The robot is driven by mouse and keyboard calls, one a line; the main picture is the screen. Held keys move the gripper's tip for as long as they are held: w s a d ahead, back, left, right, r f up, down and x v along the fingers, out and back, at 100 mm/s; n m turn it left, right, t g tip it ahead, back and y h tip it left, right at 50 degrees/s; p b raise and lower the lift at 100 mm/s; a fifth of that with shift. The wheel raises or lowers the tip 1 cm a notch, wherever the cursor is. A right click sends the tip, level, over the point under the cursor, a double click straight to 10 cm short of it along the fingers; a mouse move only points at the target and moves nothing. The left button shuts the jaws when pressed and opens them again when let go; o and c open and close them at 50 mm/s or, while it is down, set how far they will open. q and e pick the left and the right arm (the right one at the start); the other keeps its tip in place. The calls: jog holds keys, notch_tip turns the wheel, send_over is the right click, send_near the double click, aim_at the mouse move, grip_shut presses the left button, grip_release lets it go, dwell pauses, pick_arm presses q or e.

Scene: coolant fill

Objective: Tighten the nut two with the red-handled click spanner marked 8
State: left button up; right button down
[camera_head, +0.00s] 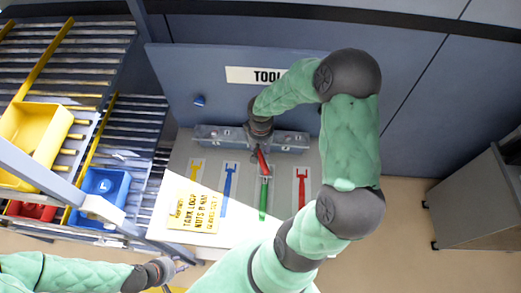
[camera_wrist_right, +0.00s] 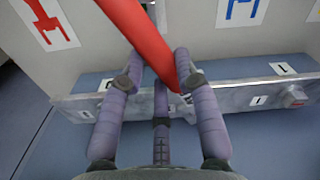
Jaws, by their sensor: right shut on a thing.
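The red-handled spanner (camera_head: 264,162) is in my right gripper (camera_head: 260,141), which hangs over the grey metal rail on the bench. In the right wrist view the red handle (camera_wrist_right: 148,38) runs slantwise between the fingers of the right gripper (camera_wrist_right: 156,70), which are shut on it. Its lower end reaches down by the rail (camera_wrist_right: 240,95); the jaw and the mark 8 cannot be made out. A small fitting (camera_wrist_right: 295,97) shows on the rail, but which one is nut two cannot be told. My left gripper (camera_head: 166,270) is at the lower left, away from the bench, its fingers too small to read.
White cards with yellow (camera_head: 194,177), blue (camera_head: 229,185), green (camera_head: 264,196) and red (camera_head: 301,188) tool shapes lie before the rail (camera_head: 290,139). Shelves with a yellow bin (camera_head: 32,137) and blue bin (camera_head: 103,190) are further left.

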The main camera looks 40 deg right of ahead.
jog(key=shift+f, duration=0.3)
jog(key=shift+b, duration=0.3)
jog(key=shift+w+a, duration=0.1)
jog(key=shift+a+m+b, duration=0.15)
jog(key=shift+m+b, duration=0.2)
jog(key=shift+m, duration=0.05)
jog(key=shift+w+a+m+b, duration=0.35)
jog(key=shift+a+m+b, duration=0.15)
jog(key=shift+m+b, duration=0.2)
jog(key=shift+w+a+m+b, duration=0.35)
jog(key=shift+a+m+b, duration=0.15)
jog(key=shift+m+b, duration=0.2)
dwell(0.4)
jog(key=shift+w+a+m+b, duration=0.3)
jog(key=shift+a+m+b, duration=0.1)
jog(key=shift+m+b, duration=0.15)
dwell(0.4)
